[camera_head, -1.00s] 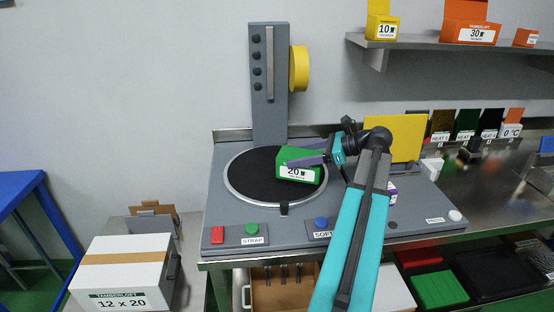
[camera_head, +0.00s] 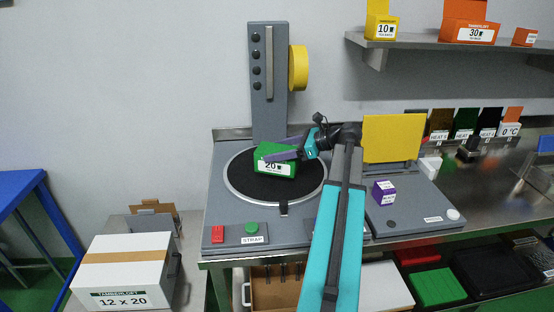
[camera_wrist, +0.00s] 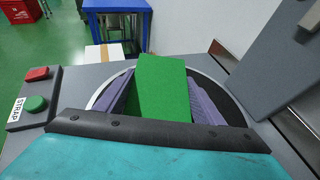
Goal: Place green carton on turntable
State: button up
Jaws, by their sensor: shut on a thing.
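The green carton (camera_head: 275,163), with a white "20" label, is over the black turntable disc (camera_head: 249,187), a little above and right of its middle in the head view. I cannot tell whether its underside touches the disc. My gripper (camera_head: 282,156) reaches in from the right and is shut on the carton. In the wrist view the carton (camera_wrist: 163,86) stands between the two purple-grey fingers. The turntable's pale rim (camera_wrist: 97,99) shows beside it, and the carton hides part of the disc.
A grey column (camera_head: 268,90) with a yellow wheel (camera_head: 299,68) stands behind the disc. Red (camera_head: 218,234) and green (camera_head: 251,228) buttons sit at the front left. A purple box (camera_head: 384,191) and upright yellow panel (camera_head: 392,138) are on the right.

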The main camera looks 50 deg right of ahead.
jog(key=shift+f, duration=1.65)
jog(key=shift+p, duration=0.35)
jog(key=o, duration=1)
jog(key=shift+f, duration=0.1)
jog(key=shift+o, duration=0.2)
jog(key=b+v, duration=0.1)
jog(key=v, duration=1.1)
jog(key=shift+b, duration=0.35)
jog(key=shift+s, duration=0.1)
